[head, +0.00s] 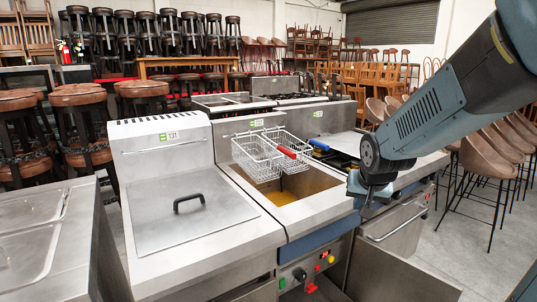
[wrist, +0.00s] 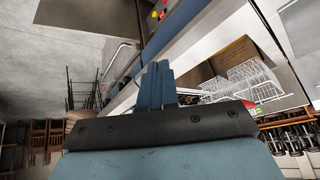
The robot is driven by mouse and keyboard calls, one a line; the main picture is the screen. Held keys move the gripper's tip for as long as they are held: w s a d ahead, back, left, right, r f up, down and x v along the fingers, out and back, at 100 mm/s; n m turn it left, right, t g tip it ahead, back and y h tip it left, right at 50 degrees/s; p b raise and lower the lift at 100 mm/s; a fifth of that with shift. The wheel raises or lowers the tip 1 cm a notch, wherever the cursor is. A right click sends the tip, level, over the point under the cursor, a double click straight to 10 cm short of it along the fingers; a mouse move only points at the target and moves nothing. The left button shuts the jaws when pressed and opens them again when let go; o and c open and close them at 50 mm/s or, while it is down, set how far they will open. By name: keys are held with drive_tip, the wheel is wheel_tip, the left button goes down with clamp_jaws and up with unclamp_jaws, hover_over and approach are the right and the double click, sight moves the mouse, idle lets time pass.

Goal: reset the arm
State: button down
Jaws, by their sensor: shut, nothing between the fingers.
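My arm comes in from the upper right of the head view. My gripper (head: 366,207) hangs in front of the fryer's right front edge, and its fingers are partly hidden by the wrist. In the wrist view my gripper's fingers (wrist: 157,84) are together, with nothing between them. The fryer (head: 300,214) has an open oil well with two wire baskets (head: 272,152) hung at its back. One basket has a red handle. The baskets also show in the wrist view (wrist: 252,80).
A lidded steel unit (head: 190,213) stands left of the fryer, and steel pans (head: 30,228) are at the far left. Stools with brown seats (head: 80,95) crowd the left and back. Chairs (head: 490,160) stand at the right. Grey floor (head: 445,240) shows at the right front.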

drive_tip(key=s+r+n, duration=0.1)
drive_tip(key=s+r, duration=0.3)
drive_tip(key=s, duration=0.5)
drive_tip(key=s+r+n, duration=0.1)
drive_tip(key=s+r, duration=0.4)
drive_tip(key=s, duration=0.3)
drive_tip(key=shift+s+r+n+g, duration=0.3)
drive_tip(key=shift+s, duration=0.05)
